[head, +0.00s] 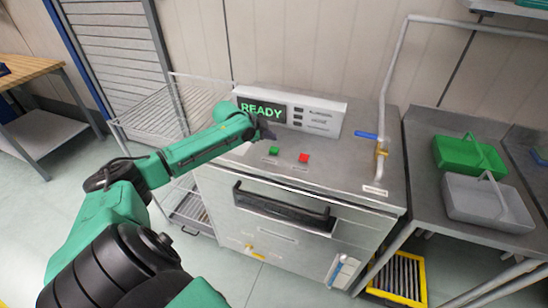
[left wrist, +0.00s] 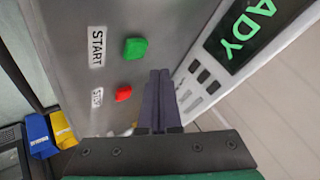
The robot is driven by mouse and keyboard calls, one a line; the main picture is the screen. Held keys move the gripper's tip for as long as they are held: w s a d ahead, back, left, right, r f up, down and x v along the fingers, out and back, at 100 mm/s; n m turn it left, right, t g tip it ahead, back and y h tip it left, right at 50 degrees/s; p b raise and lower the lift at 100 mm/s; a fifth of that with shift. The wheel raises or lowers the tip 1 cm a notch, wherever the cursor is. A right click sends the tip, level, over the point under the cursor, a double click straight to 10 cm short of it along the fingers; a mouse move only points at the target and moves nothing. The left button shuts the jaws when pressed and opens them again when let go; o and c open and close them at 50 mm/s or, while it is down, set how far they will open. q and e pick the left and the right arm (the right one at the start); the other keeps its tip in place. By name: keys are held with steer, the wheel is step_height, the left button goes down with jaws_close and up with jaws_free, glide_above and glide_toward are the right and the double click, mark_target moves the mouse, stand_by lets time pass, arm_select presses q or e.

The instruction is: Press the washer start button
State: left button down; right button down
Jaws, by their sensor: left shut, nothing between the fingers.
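The washer (head: 330,185) is a grey metal cabinet with a lit "READY" display (head: 262,110) on its raised back panel. A green button (head: 274,150) and a red button (head: 304,157) sit on its top. In the left wrist view the green button (left wrist: 135,49) has a "START" label beside it, and the red button (left wrist: 123,93) has a smaller label. My left gripper (head: 268,133) is shut and empty above the washer top, near the display and behind the green button. Its fingers (left wrist: 160,75) appear beside both buttons, with no visible contact. My right gripper is not in view.
A side table at right holds a green basket (head: 468,154) and a grey basket (head: 487,200). A blue-handled valve (head: 367,135) and pipe stand at the washer's right. A wire rack (head: 150,115) stands at left. A yellow-framed grate (head: 400,277) lies on the floor.

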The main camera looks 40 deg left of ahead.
mark_target(271, 150)
arm_select(q)
step_height(271, 150, down, 2)
steer(key=shift+f, duration=0.1)
stand_by(0.4)
stand_by(1.2)
stand_by(0.3)
steer(key=shift+f, duration=0.4)
